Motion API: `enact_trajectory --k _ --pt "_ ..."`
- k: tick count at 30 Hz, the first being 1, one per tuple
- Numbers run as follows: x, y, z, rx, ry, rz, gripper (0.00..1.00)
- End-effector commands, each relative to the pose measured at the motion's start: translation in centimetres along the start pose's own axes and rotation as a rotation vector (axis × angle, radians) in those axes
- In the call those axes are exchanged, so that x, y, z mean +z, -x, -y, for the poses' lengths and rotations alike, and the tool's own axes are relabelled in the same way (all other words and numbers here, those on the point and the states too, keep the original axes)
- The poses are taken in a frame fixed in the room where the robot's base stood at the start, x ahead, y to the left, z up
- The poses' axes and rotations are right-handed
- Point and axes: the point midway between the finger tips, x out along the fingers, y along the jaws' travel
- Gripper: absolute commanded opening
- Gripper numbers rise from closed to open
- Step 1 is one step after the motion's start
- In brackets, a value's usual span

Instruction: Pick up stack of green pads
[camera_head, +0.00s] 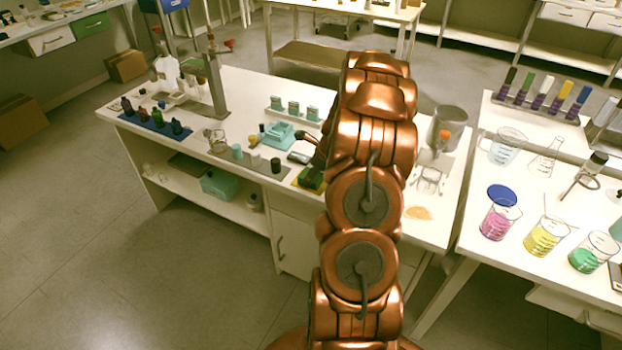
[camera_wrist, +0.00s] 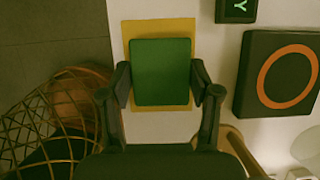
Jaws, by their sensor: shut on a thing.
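The stack of green pads (camera_wrist: 160,72) shows in the wrist view as a dark green block between my gripper's two fingers. My gripper (camera_wrist: 162,88) is shut on it, with one fingertip at each side. A yellow mat (camera_wrist: 160,27) lies behind the pads on the white surface. In the head view the green pads (camera_head: 311,178) are at the front edge of the white bench, partly hidden by my copper arm. My gripper is mostly hidden there by the arm. I cannot tell whether the pads are clear of the mat.
A dark square device with an orange ring (camera_wrist: 281,73) lies right of the pads. A wire basket shape (camera_wrist: 50,120) is at lower left. A teal scale (camera_head: 278,136), a grey mat (camera_head: 238,158) and a metal container (camera_head: 447,128) stand on the bench (camera_head: 245,95).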

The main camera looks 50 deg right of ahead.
Motion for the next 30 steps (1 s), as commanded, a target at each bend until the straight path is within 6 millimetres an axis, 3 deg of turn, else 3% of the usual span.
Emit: enact_trajectory --k 3,14,24,30 --pt "0.0 0.0 0.0 0.000 0.000 0.000 0.28" --pt "0.1 0.4 0.1 -0.002 0.001 0.000 0.27" --pt "1.3 3.2 0.1 -0.004 0.002 0.001 0.27" --pt "1.3 3.4 -2.1 0.003 0.001 0.000 0.27"
